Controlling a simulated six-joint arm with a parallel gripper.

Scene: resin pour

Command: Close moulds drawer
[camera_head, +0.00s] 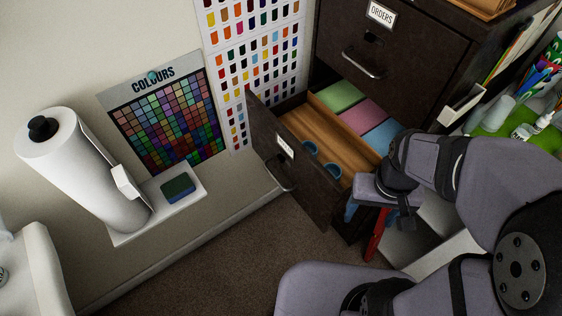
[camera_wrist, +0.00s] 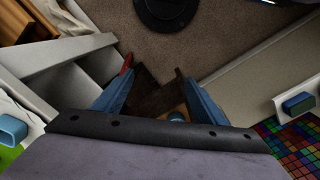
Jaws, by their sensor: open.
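The open drawer (camera_head: 312,190) projects from the lower part of a dark brown cabinet. Its front has a white label (camera_head: 285,147) and a metal handle (camera_head: 277,179).
The closed ORDERS drawer (camera_head: 385,60) is above. A white ledge holds a paper roll (camera_head: 85,170) and a sponge (camera_head: 178,187) at the left. A red object (camera_head: 376,235) shows beside my gripper. Carpet (camera_head: 240,250) before the drawer is clear.

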